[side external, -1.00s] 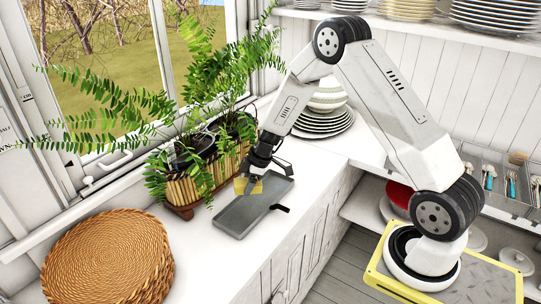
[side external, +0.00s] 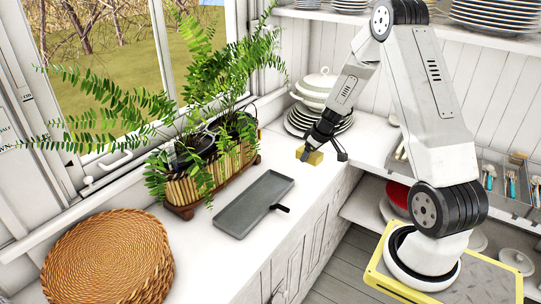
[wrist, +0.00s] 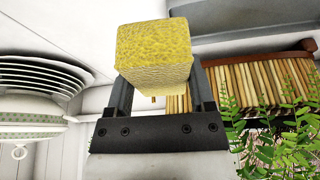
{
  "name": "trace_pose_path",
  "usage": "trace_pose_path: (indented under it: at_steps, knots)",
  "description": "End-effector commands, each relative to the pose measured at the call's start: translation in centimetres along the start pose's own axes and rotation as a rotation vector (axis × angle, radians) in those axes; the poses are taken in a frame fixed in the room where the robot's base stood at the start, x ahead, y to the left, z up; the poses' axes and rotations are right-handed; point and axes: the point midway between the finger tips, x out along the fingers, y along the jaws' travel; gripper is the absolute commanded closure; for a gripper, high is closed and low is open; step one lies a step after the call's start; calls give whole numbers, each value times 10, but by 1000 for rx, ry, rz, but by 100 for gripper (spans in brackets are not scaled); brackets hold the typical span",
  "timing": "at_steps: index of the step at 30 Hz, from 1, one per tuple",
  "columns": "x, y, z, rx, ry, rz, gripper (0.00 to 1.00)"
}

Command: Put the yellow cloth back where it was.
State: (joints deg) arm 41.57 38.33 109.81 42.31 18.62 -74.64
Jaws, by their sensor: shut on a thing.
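The yellow cloth (side external: 310,155) looks like a small block. My gripper (side external: 316,147) is shut on it and holds it above the white counter, in front of the plate stack and to the right of the grey tray. In the wrist view the cloth (wrist: 155,45) sits between the two fingers of my gripper (wrist: 157,85) and hides their tips. I cannot tell exactly how high above the counter it is.
The grey tray (side external: 245,208) with a black handle lies empty on the counter. A wooden planter with ferns (side external: 205,182) stands behind it. Stacked plates (side external: 297,122) and a white tureen (side external: 317,90) are close behind my gripper. Woven mats (side external: 105,260) lie at front left.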

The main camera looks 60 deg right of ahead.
Motion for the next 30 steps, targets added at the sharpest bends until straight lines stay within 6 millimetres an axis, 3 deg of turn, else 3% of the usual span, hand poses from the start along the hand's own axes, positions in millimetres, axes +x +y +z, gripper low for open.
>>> trace_pose_path:
  at_steps: [1,6,12,22,30]
  knots:
    - [-7,15,8,58,3,24,100]
    - [-21,45,28,198,10,80,100]
    - [-29,58,38,268,15,108,100]
    - [-24,62,35,272,15,109,100]
    - [-3,78,18,270,15,108,100]
